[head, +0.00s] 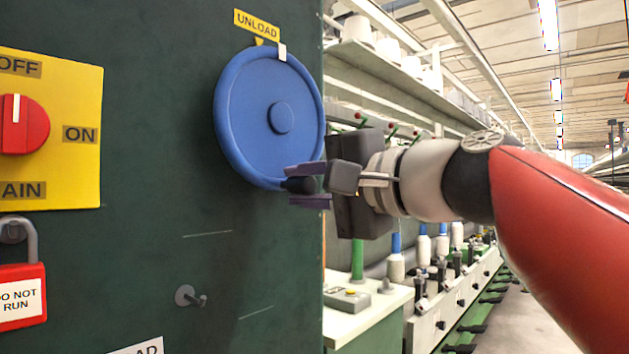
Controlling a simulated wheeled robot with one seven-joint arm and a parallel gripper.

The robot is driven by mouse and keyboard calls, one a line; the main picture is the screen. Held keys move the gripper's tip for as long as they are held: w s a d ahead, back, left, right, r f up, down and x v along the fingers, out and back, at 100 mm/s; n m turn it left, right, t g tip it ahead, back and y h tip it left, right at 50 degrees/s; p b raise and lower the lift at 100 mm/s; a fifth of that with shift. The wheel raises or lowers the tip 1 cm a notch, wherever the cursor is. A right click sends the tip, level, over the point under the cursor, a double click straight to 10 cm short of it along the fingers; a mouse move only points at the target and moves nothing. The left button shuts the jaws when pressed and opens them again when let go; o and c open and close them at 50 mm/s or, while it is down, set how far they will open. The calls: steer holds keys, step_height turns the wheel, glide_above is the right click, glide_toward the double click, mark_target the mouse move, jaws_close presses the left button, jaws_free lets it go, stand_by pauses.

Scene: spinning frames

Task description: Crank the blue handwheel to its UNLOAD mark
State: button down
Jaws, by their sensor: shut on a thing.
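The blue handwheel (249,112) is mounted on the dark green panel, at upper middle in the head view. Its rim carries a white mark (282,52) near the top, a little right of the small yellow pointer (259,41) under the yellow UNLOAD label (257,24). A black crank knob (299,185) stands out at the wheel's lower right. My gripper (309,186) reaches in from the right with its purple-grey fingers above and below the knob, shut on it. The knob's right end is hidden by the gripper.
A yellow switch plate (62,180) with a red rotary knob (22,124) is at left. A red padlock (20,292) with a DO NOT RUN tag hangs below it. A small metal peg (190,297) sticks out below the wheel. Spinning frames with bobbins (396,266) run back at right.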

steer(key=shift+s, duration=0.1)
stand_by(0.4)
steer(key=c, duration=1.2)
jaws_free()
steer(key=shift+c, duration=0.2)
steer(key=v, duration=0.7)
steer(key=shift+s+d+b, duration=0.25)
steer(key=shift+d+b, duration=0.05)
steer(key=shift+f, duration=0.15)
